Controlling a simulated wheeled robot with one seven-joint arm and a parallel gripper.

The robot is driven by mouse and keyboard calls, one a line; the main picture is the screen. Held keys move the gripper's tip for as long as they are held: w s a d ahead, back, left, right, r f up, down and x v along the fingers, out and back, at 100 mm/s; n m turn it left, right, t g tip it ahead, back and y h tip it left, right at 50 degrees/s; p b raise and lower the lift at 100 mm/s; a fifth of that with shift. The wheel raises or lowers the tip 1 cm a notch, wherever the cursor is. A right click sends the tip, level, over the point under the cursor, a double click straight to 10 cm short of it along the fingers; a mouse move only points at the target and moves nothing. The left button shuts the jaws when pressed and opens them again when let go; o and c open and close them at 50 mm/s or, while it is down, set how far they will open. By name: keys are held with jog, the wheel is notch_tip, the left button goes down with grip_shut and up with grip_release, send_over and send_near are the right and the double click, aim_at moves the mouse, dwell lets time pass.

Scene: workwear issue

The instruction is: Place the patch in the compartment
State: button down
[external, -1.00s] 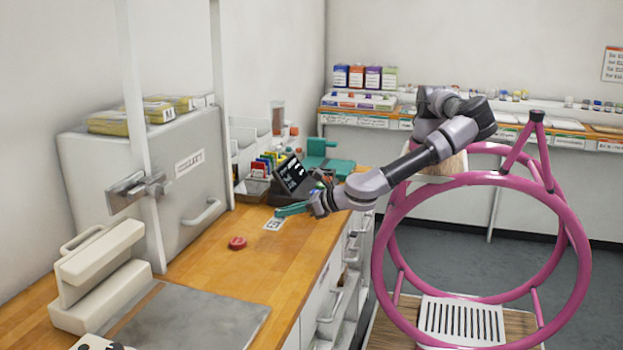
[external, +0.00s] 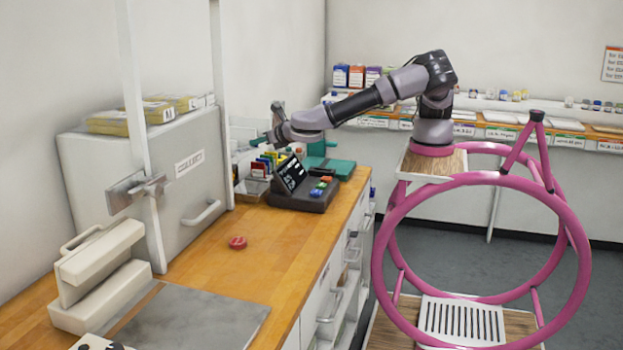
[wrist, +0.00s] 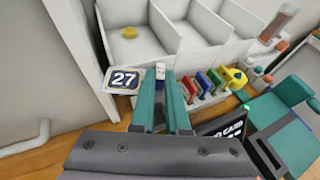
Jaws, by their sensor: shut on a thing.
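The patch (wrist: 123,80) is a pale piece with a dark blue panel reading 27. In the wrist view it shows face up just left of my gripper's teal fingers. In the external view my gripper (external: 268,136) hides part of the compartments.
Right of the fingers stands a rack of coloured cards (wrist: 205,84). A dark terminal (external: 303,187) and a teal device (external: 333,165) stand near it on the counter. A grey cabinet (external: 150,180) borders the left side. A red round piece (external: 237,242) lies on the open counter.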

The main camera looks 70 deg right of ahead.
jog(key=w+d+r, duration=0.1)
jog(key=w+d, duration=0.2)
jog(key=d, duration=0.4)
jog(key=w+d, duration=0.4)
jog(key=d, duration=0.3)
jog(key=s+d+r+n+y, duration=0.1)
jog(key=s+d, duration=0.2)
jog(key=d, duration=2.7)
jog(key=shift+d+n+t+y, duration=0.3)
jog(key=shift+d, duration=0.05)
jog(key=shift+r, duration=0.1)
